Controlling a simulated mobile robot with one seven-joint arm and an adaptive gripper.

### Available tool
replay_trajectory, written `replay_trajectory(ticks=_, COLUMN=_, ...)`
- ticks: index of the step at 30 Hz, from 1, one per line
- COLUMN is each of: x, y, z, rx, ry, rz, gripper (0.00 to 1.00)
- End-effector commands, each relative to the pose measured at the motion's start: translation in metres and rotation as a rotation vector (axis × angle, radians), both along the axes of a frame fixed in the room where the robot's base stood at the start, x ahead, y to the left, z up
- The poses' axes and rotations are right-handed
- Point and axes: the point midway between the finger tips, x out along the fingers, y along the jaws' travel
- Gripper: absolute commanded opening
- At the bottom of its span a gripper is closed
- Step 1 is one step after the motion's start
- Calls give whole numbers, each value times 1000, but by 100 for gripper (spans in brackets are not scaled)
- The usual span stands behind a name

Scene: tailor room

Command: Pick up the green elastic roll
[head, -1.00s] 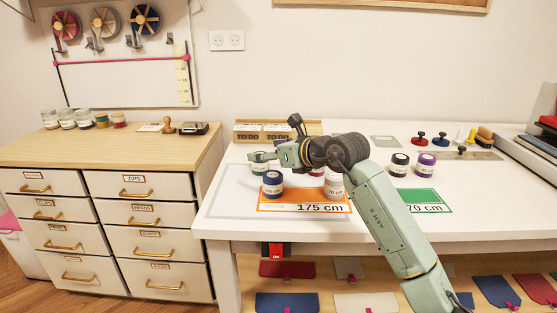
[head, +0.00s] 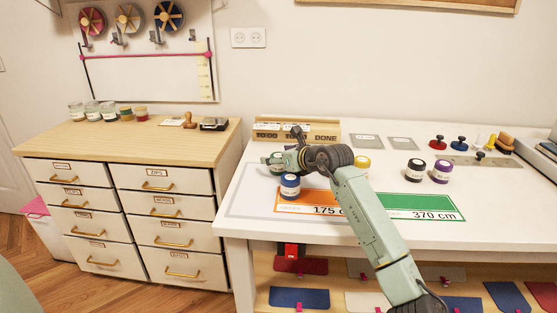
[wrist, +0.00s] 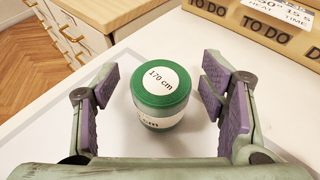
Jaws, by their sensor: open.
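The green elastic roll (wrist: 160,97) stands upright on the white table in the wrist view, with a "170 cm" label on top. It sits between the two purple-padded fingers of my gripper (wrist: 157,110), with a gap on each side. My gripper is open. In the head view my gripper (head: 277,161) is at the left part of the table, and the green roll (head: 277,167) shows only partly behind it.
A blue roll (head: 290,187) stands close by on the orange card (head: 312,209). A yellow roll (head: 361,162) is behind my arm. A black roll (head: 415,169) and a purple roll (head: 441,171) stand to the right. A wooden sorter (head: 297,130) is behind.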

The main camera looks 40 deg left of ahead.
Motion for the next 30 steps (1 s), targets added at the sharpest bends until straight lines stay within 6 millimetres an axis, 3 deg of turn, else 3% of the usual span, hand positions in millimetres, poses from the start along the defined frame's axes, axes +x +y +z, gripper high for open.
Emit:
replay_trajectory(ticks=7, x=1, y=1, z=-1, rx=0, ry=0, rz=-1, gripper=65)
replay_trajectory(ticks=30, x=1, y=1, z=-1, rx=1, ry=-2, rz=-1, gripper=15)
